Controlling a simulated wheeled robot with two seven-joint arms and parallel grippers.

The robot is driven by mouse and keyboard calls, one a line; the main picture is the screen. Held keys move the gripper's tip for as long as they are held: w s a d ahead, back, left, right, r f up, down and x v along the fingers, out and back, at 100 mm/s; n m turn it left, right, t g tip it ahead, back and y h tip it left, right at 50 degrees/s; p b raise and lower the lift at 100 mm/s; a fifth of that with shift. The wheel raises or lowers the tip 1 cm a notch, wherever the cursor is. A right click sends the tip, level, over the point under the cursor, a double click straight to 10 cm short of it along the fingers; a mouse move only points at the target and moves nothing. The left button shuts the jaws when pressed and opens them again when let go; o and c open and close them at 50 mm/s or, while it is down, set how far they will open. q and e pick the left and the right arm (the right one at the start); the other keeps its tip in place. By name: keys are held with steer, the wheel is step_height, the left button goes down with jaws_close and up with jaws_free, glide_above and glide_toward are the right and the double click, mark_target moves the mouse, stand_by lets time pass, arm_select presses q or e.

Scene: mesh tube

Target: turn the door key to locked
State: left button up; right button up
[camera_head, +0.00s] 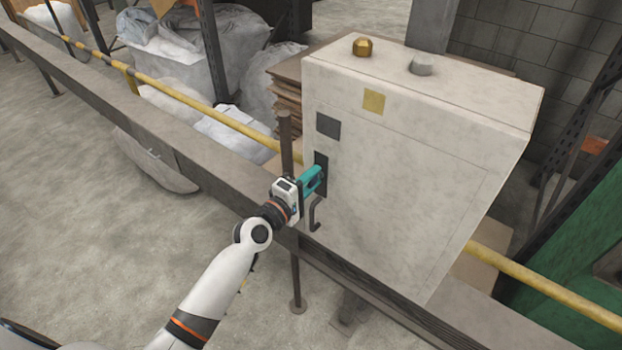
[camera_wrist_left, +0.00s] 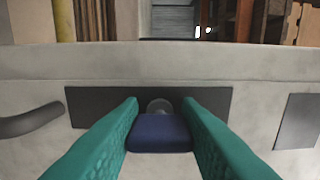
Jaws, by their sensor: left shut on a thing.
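A pale grey cabinet (camera_head: 410,165) stands in the middle of the head view, with a dark lock plate (camera_head: 321,160) on its front at the left. The plate also shows in the left wrist view (camera_wrist_left: 85,104). A dark blue key (camera_wrist_left: 160,133) sits at a round lock cylinder (camera_wrist_left: 160,105) on the plate. My left gripper (camera_head: 318,178) is at the plate, its teal fingers (camera_wrist_left: 160,125) shut on the key's head, one on each side. The key is hidden by the fingers in the head view. My right gripper is not in view.
A dark curved handle (camera_head: 314,215) is just below the lock plate, and a dark grey square (camera_head: 328,126) is above it. A yellow rail (camera_head: 200,107) runs past the cabinet. A thin post (camera_head: 293,265) stands near my left arm. White sacks (camera_head: 180,50) lie behind the rail.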

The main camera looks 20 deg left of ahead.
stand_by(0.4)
arm_select(q)
steer(key=o, duration=1)
steer(key=shift+b+v, duration=1.05)
steer(key=shift+v, duration=5)
steer(key=shift+w, duration=0.1)
